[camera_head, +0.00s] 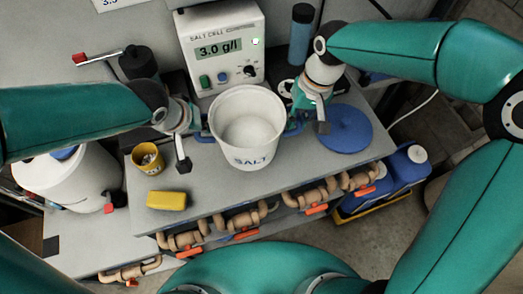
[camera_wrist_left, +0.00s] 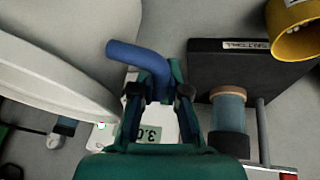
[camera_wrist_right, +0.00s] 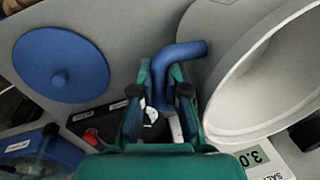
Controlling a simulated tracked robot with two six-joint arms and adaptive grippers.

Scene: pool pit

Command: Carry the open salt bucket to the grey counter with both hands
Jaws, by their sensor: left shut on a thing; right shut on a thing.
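The open white salt bucket (camera_head: 244,150), marked SALT, is upright over the middle of the grey counter (camera_head: 215,188), with pale contents visible inside. I cannot tell whether its base touches the counter. My left gripper (camera_head: 200,133) is shut on the bucket's left blue handle; the left wrist view shows this handle (camera_wrist_left: 140,55) between the fingers. My right gripper (camera_head: 295,125) is shut on the right blue handle, which shows between the fingers in the right wrist view (camera_wrist_right: 174,58). The bucket wall also shows in both wrist views (camera_wrist_left: 50,85) (camera_wrist_right: 225,60).
A salt cell unit (camera_head: 221,45) reading 3.0 g/l stands behind the bucket. A blue lid (camera_head: 345,130) lies right; a yellow cup (camera_head: 147,158) and yellow block (camera_head: 166,200) stand left. Pipes with orange-handled valves (camera_head: 245,218) run below the front edge. Blue jugs (camera_head: 385,180) stand lower right.

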